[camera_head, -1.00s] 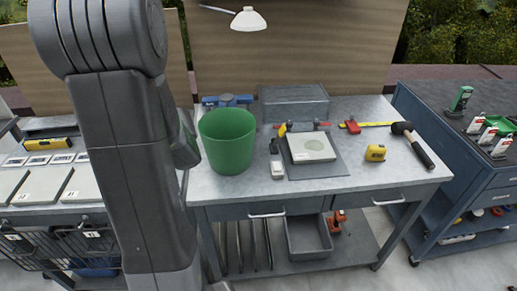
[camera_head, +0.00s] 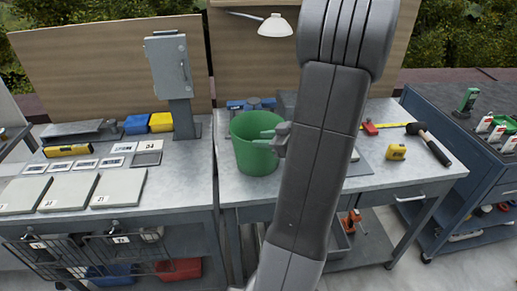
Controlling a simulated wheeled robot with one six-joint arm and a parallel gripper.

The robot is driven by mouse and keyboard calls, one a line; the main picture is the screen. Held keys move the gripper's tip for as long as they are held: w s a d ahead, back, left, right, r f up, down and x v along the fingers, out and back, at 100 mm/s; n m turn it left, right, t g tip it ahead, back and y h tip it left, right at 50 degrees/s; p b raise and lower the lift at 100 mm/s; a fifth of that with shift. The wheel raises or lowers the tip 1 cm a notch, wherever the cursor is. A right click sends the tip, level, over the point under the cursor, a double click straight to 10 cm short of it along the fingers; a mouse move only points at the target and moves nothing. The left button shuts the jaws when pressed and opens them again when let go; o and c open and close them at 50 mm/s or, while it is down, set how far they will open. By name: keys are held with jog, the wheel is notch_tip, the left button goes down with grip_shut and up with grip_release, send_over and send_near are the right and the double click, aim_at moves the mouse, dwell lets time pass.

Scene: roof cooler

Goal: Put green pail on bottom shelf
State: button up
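The green pail (camera_head: 250,155) stands upright on the grey workbench top, toward its left end, and its open mouth faces up. My gripper (camera_head: 264,138) is at the pail's right side, near the rim, with its two fingers apart and pointing left. I cannot tell whether a finger touches the pail or reaches over its rim. The bottom shelf (camera_head: 372,236) under the bench shows partly to the right of my arm. My arm hides the middle of the bench and much of the shelf.
An orange tool (camera_head: 351,221) and part of a grey bin (camera_head: 338,243) are on the lower shelf. A yellow tape measure (camera_head: 396,152) and a mallet (camera_head: 428,143) lie on the bench's right.

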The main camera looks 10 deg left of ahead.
jog(key=shift+f+x, duration=0.2)
jog(key=shift+x, duration=3.2)
jog(key=shift+s, duration=0.2)
grip_shut()
